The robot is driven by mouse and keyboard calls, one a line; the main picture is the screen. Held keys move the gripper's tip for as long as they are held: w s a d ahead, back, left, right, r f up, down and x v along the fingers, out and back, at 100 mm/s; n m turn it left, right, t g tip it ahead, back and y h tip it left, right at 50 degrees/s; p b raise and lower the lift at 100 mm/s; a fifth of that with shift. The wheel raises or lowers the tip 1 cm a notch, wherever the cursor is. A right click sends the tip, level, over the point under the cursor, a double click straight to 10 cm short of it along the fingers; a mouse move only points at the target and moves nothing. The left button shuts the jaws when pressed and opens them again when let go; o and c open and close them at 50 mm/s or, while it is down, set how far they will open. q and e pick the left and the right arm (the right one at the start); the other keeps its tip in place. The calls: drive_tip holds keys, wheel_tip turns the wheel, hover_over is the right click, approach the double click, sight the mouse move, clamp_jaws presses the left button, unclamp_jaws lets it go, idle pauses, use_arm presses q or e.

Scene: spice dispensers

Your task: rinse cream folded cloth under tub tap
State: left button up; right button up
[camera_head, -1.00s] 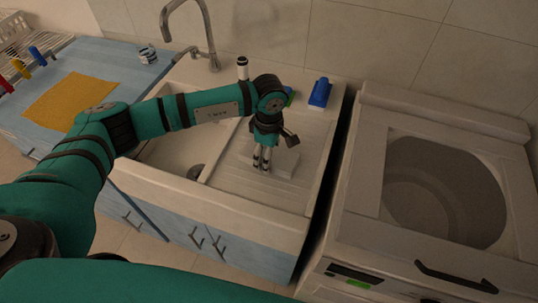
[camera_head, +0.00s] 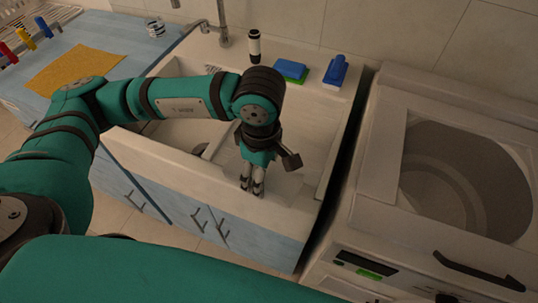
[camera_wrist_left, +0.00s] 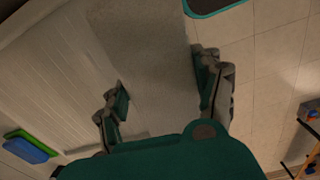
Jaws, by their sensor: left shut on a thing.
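The cream folded cloth (camera_head: 286,181) shows as a pale flat piece beside my left gripper (camera_head: 251,184), over the ribbed drainboard side of the tub. My left gripper points down near the tub's front rim. In the left wrist view the cloth (camera_wrist_left: 145,50) lies between the fingers of my left gripper (camera_wrist_left: 162,98), which is shut on it. In the head view my arm hides part of the cloth. The tub (camera_head: 270,210) has its basin left of the gripper, partly behind my arm. The tap (camera_head: 222,28) stands at the back. My right gripper is not in view.
A top-loading washer (camera_head: 375,165) is at the right. A yellow cloth (camera_head: 75,72) lies on the blue counter at the left.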

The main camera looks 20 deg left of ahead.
use_arm(q)
drive_tip(key=shift+s+a+r, duration=0.15)
drive_tip(key=shift+s, duration=0.05)
drive_tip(key=w+a+r+m+t+y+p, duration=0.2)
drive_tip(key=w+a+r+m+p, duration=0.4)
drive_tip(key=a, duration=0.6)
drive_tip(key=w+a+r+m+t+y+p, duration=0.1)
drive_tip(key=w+a+r+m+t+p, duration=0.2)
drive_tip(key=w+a+r, duration=0.6)
drive_tip(key=w+a+f+b, duration=0.2)
drive_tip(key=w+a+f, duration=0.3)
drive_tip(key=w+a, duration=0.5)
drive_tip(key=shift+w+a+f, duration=0.15)
drive_tip(key=shift+w+f, duration=0.25)
drive_tip(key=shift+w, duration=0.05)
drive_tip(key=s+d, duration=0.4)
drive_tip(key=s, duration=0.2)
drive_tip(key=shift+s+d+p, duration=0.3)
drive_tip(key=shift+p, duration=0.05)
drive_tip(key=shift+r, duration=0.1)
idle(0.9)
